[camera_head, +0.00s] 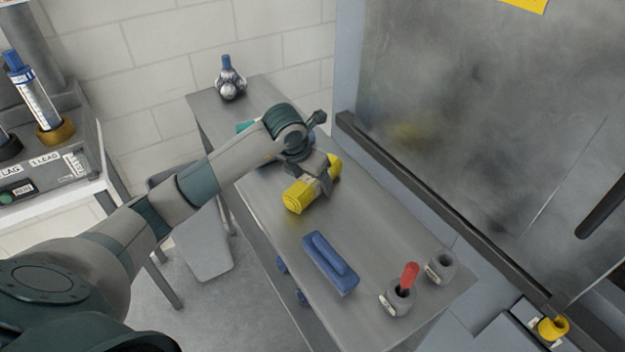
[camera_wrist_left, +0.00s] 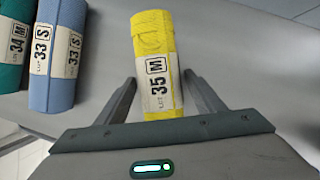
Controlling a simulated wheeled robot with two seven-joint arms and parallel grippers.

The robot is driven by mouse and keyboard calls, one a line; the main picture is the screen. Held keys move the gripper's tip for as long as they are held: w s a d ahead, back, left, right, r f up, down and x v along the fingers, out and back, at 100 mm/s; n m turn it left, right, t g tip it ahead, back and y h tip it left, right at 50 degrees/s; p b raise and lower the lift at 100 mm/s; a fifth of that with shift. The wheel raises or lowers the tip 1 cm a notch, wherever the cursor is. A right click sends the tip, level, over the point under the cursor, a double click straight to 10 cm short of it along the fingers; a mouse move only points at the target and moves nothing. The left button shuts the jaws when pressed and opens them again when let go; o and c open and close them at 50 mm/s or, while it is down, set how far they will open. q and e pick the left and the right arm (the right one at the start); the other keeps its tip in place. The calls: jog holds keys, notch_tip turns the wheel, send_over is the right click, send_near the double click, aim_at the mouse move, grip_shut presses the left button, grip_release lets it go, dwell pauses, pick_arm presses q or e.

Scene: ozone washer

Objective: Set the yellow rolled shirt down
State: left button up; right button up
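The yellow rolled shirt (camera_head: 297,197) lies on the grey table under my left gripper (camera_head: 322,180) in the head view. It also shows in the left wrist view (camera_wrist_left: 153,40), with a label reading 35 M. The left gripper's fingers (camera_wrist_left: 160,80) stand on either side of the roll. A narrow gap shows at the right finger; the left finger is very close to the roll, and contact there is unclear. The gripper partly covers the roll in the head view. My right gripper is not in view.
Blue (camera_wrist_left: 66,60) and teal (camera_wrist_left: 12,40) rolled shirts lie left of the yellow one. A blue block-like object (camera_head: 330,263), a grey holder with a red handle (camera_head: 408,277) and another grey holder (camera_head: 440,266) stand nearer on the table. A blue-topped flask (camera_head: 229,82) stands at the far end.

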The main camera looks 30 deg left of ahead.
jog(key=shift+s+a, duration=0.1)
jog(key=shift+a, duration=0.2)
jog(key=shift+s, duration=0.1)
pick_arm(q)
jog(key=shift+r, duration=0.25)
jog(key=shift+s+r, duration=0.2)
jog(key=shift+r, duration=0.15)
jog(key=b+v, duration=0.2)
jog(key=v, duration=0.8)
jog(key=shift+s+r, duration=0.2)
jog(key=shift+r, duration=0.15)
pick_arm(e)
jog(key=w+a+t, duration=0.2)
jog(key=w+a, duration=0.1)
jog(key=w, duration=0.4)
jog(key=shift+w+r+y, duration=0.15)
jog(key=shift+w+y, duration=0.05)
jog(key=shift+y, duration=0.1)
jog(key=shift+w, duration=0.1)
